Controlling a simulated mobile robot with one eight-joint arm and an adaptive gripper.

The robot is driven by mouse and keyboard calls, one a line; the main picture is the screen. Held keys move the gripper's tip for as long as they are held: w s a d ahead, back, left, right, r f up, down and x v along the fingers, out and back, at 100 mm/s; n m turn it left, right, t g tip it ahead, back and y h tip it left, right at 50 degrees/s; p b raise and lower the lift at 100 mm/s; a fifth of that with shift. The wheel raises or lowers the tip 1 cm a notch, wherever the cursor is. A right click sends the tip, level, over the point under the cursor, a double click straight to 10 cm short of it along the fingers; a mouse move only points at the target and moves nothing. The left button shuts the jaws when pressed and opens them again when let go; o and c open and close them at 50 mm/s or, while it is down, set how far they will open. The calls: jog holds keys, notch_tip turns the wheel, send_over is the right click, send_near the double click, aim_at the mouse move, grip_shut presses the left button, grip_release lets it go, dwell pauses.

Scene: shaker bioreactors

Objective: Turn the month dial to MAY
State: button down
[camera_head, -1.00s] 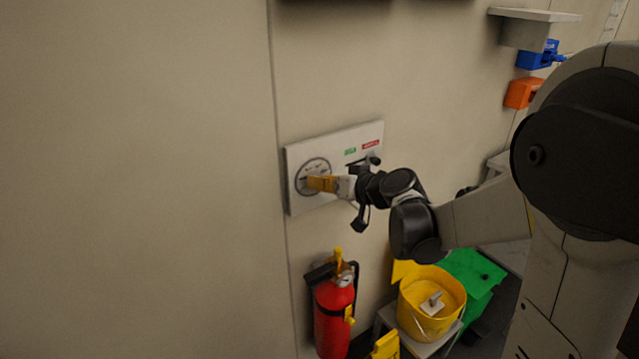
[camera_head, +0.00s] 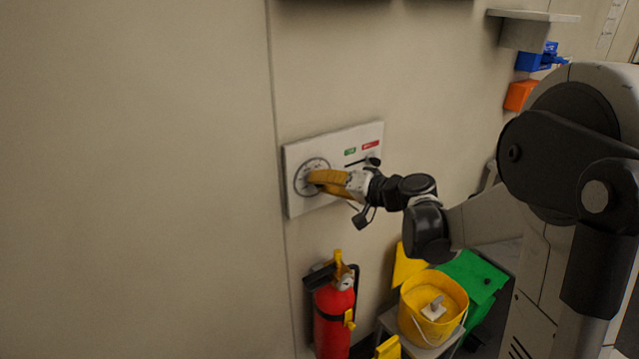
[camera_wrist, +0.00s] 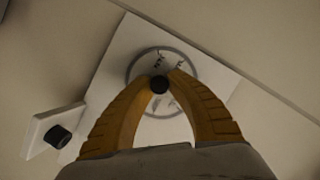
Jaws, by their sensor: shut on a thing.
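The month dial (camera_head: 311,170) is a pale disc with a grey ring on a white wall panel (camera_head: 335,143). In the wrist view the dial (camera_wrist: 146,62) has a round dark knob (camera_wrist: 159,84) at its middle. My gripper (camera_head: 317,178) has yellow fingers and reaches the dial from the right. In the wrist view my gripper (camera_wrist: 160,82) is shut on the knob, one fingertip on each side. Dark month marks show on the dial, partly hidden by the fingers and too blurred to read.
A slider handle (camera_head: 372,162) sits on the panel's right, under green and red labels. A black knob on a white block (camera_wrist: 57,136) shows in the wrist view. Below are a red fire extinguisher (camera_head: 334,312) and a yellow bucket (camera_head: 420,325). The wall at left is bare.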

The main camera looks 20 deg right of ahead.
jog(key=shift+s+f, duration=0.1)
jog(key=c, duration=1.3)
grip_release()
jog(key=shift+a, duration=0.1)
jog(key=shift+o, duration=0.2)
jog(key=shift+s+d, duration=0.15)
jog(key=shift+d, duration=0.1)
jog(key=v, duration=1.1)
jog(key=shift+s+r, duration=0.2)
jog(key=shift+s, duration=0.05)
